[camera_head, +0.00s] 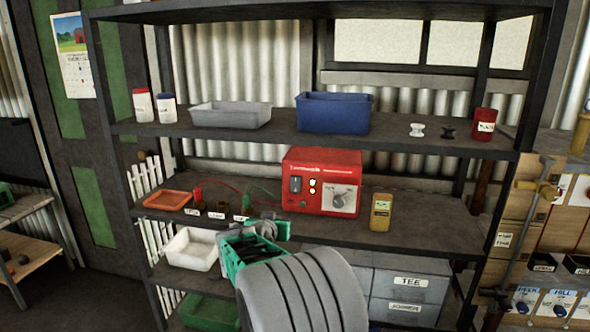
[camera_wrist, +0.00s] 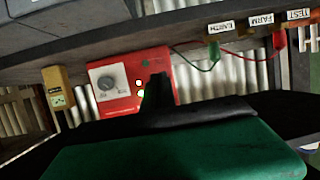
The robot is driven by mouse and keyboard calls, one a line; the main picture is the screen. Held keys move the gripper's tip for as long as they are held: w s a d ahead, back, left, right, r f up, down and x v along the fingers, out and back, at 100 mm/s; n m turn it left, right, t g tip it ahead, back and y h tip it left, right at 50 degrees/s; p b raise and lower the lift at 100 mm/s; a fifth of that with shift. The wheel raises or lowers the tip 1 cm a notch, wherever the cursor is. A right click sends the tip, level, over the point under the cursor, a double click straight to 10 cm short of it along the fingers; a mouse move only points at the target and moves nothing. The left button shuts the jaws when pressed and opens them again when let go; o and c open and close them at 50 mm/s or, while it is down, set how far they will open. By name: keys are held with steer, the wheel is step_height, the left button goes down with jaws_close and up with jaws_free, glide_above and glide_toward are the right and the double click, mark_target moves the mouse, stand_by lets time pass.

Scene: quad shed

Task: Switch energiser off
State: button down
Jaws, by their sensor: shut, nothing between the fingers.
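The energiser (camera_head: 321,158) is a red box on the middle shelf. Its front has a dark rocker switch (camera_head: 296,185) at the left, small lights (camera_head: 312,187) that look lit, and a dial (camera_head: 341,198) on a pale panel. The switch's position is too small to tell. My gripper (camera_head: 284,229) is shut and empty, just in front of and below the energiser's left part. In the wrist view, where the scene appears upside down, the dark fingers (camera_wrist: 157,84) overlap the energiser (camera_wrist: 115,100) on the switch side and hide the switch. Contact cannot be told.
A yellow handheld meter (camera_head: 381,212) stands right of the energiser. Red and green leads run left to labelled terminals (camera_head: 219,210) near an orange tray (camera_head: 167,200). The upper shelf (camera_head: 250,137) overhangs. A white tray (camera_head: 192,250) and grey boxes (camera_head: 410,287) stand below.

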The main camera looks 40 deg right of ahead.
mark_target(297, 190)
steer(key=shift+m+h, duration=0.5)
steer(key=shift+h, duration=0.4)
steer(key=d+r, duration=0.2)
steer(key=d, duration=0.1)
steer(key=d+r, duration=0.1)
steer(key=shift+w+d+r, duration=0.15)
steer(key=shift+w+r, duration=0.2)
steer(key=shift+r, duration=0.05)
steer(key=p+x, duration=0.3)
steer(key=x, duration=1)
steer(key=shift+w+d, duration=0.25)
steer(key=shift+w, duration=0.1)
